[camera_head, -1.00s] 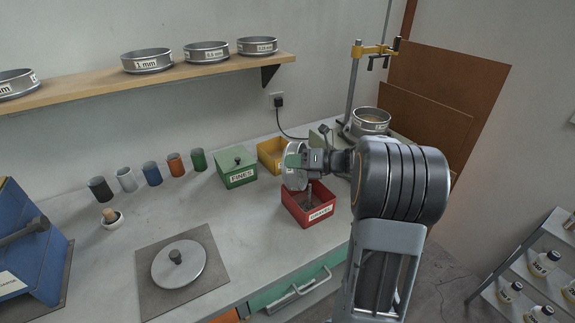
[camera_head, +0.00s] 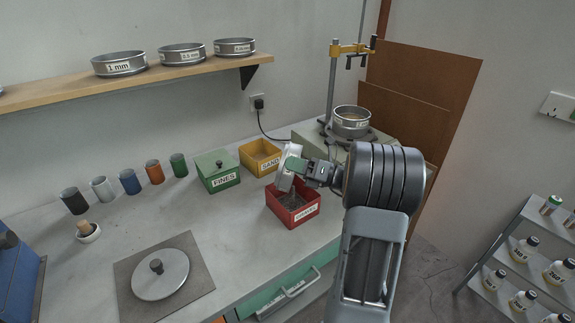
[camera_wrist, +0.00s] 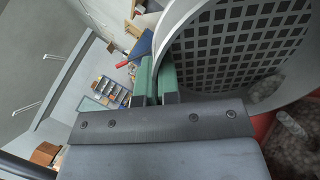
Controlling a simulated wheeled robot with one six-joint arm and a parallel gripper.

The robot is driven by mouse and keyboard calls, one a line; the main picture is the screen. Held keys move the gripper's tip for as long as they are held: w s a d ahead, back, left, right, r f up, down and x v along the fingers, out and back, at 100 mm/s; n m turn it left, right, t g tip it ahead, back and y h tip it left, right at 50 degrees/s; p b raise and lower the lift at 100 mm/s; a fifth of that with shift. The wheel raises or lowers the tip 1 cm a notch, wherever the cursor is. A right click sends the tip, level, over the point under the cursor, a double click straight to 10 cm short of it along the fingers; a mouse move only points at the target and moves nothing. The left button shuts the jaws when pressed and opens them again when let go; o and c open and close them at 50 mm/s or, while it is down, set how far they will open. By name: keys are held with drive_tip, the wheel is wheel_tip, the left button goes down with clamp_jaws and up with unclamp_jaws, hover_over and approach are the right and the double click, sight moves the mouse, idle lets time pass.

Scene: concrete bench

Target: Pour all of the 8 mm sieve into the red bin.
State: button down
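My gripper (camera_head: 296,164) is shut on the rim of a silvery round sieve (camera_head: 287,173), which is tipped steeply on its side just above the red bin (camera_head: 279,214). No size label on this sieve is readable. Grey gravel also lies in the bin in the head view.
The green FINES box (camera_head: 218,174) and yellow SAND bin (camera_head: 259,157) stand behind the red bin. A sieve (camera_head: 350,122) sits on the shaker by the clamp stand (camera_head: 332,90). A round lid (camera_head: 160,274) lies front left. Several cups line the left back.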

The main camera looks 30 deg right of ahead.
drive_tip(key=shift+s+d+f+t+y+b, duration=0.2)
drive_tip(key=shift+s+d+t+y, duration=0.25)
drive_tip(key=shift+d+y, duration=0.1)
drive_tip(key=shift+s+d+f+t+y+b, duration=0.15)
drive_tip(key=shift+s+d+t+y, duration=0.3)
drive_tip(key=shift+d+y, duration=0.1)
drive_tip(key=shift+s+d+b, duration=0.1)
drive_tip(key=shift+d+b, duration=0.1)
drive_tip(key=shift+b, duration=0.15)
drive_tip(key=shift+r, duration=0.1)
idle(0.6)
